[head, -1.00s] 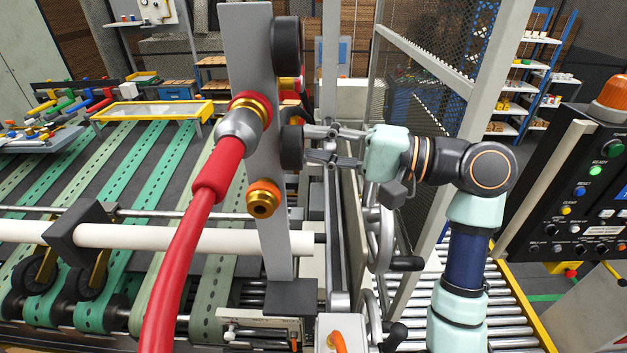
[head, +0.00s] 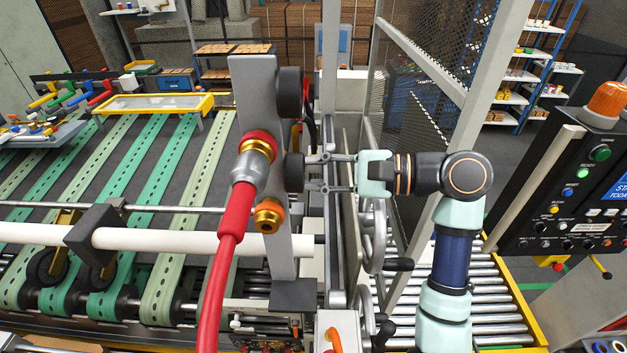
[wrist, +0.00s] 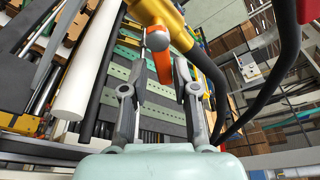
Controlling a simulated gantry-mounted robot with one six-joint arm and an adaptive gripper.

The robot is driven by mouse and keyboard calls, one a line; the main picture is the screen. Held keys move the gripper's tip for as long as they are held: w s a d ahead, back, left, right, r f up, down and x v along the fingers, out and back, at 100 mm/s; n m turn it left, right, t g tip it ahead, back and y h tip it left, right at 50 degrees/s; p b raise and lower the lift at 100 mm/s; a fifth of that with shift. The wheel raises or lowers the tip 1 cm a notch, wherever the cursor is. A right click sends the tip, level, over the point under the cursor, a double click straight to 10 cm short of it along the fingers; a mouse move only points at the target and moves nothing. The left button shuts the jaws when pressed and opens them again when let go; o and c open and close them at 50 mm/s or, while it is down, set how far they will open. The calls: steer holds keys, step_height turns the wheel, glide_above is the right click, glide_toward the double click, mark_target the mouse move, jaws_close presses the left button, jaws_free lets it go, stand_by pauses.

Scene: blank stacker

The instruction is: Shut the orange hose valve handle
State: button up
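My gripper (head: 312,172) is open, on the right side of the grey post (head: 262,95), at the height of its lower black knob (head: 294,172). In the wrist view my two fingers (wrist: 168,62) point away, spread apart. In the head view the post hides most of that area. The red hose (head: 228,245) joins the post's left side by a brass fitting.
A yellow pipe (wrist: 200,60) and a black hose (wrist: 288,70) run close to my right finger. Handwheels (head: 375,235) stand below my wrist. A mesh guard (head: 410,110) stands behind it. Another orange lever (head: 334,340) sits low at the front.

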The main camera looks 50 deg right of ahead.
steer(key=shift+r+p, duration=0.1)
steer(key=shift+p, duration=0.45)
steer(key=s+d+m+g+y, duration=0.2)
steer(key=s+d+m, duration=0.2)
steer(key=s+m, duration=0.4)
steer(key=shift+s+r+m+g, duration=0.15)
steer(key=shift+r+m+g, duration=0.2)
steer(key=shift+m+g, duration=0.05)
stand_by(0.3)
stand_by(0.5)
